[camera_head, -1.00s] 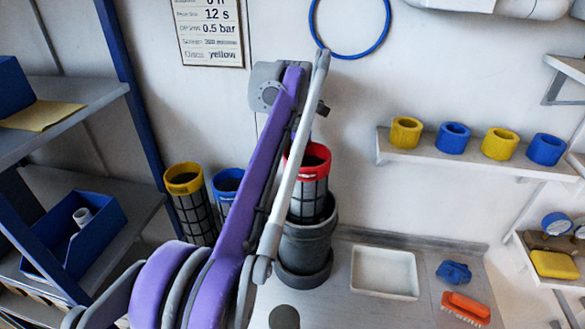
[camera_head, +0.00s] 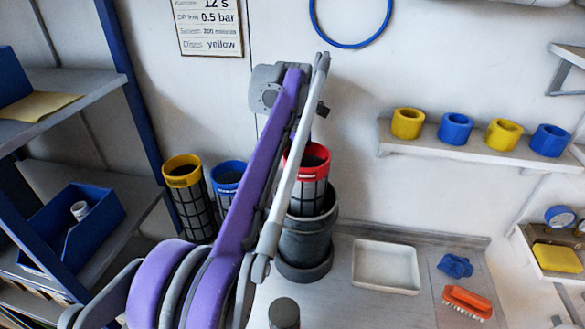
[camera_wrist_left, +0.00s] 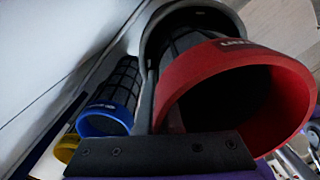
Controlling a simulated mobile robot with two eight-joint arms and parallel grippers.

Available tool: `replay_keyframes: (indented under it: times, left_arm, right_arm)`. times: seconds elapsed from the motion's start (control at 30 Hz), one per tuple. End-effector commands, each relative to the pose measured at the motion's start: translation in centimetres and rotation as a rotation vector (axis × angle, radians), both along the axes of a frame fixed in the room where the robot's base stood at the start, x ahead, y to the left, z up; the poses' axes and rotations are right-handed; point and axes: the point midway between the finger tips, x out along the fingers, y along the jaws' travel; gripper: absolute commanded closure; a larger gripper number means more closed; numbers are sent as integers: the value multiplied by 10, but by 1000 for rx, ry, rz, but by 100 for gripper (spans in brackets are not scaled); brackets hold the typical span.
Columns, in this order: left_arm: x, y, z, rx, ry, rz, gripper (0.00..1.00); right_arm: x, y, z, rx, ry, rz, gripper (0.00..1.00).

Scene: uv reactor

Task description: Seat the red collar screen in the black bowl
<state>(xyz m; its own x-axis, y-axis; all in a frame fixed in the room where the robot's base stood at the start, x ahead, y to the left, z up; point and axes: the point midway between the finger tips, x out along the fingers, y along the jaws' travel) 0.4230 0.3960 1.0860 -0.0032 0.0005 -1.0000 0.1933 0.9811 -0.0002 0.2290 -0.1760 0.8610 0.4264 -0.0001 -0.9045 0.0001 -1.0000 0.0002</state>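The red collar screen (camera_head: 309,190), a dark mesh cylinder with a red collar, stands in the black bowl (camera_head: 304,245). Its lower part is hidden inside the bowl; the collar and upper mesh stand above the rim. In the left wrist view the red collar (camera_wrist_left: 225,60) fills the right side, with the bowl's dark rim (camera_wrist_left: 195,8) behind it. My left gripper (camera_wrist_left: 160,105) is at the collar's edge, a dark finger against its left side, and appears shut on it. In the head view my purple arm hides that hand. My right gripper is not in view.
A yellow-collared screen (camera_head: 188,195) and a blue-collared screen (camera_head: 228,180) stand left of the bowl, close to my arm. A white tray (camera_head: 386,291), blue item (camera_head: 455,266) and orange brush (camera_head: 467,302) lie right. A wall shelf (camera_head: 440,148) holds yellow and blue rings.

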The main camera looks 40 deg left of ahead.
Motion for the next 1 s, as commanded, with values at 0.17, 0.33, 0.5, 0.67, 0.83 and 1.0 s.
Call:
replay_keyframes:
  times: [0.17,0.33,0.5,0.67,0.83,1.0]
  left_arm:
    - [0,0,-5,0,0,0,100]
    - [0,0,-9,0,0,0,100]
    - [0,0,-14,0,0,0,100]
    - [0,0,-18,0,0,0,100]
    - [0,0,-19,0,0,0,86]
    - [0,0,-19,0,0,0,61]
  right_arm:
    - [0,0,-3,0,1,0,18]
    - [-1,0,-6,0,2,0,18]
    - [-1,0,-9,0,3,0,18]
    - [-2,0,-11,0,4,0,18]
    - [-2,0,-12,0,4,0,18]
    - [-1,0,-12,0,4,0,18]
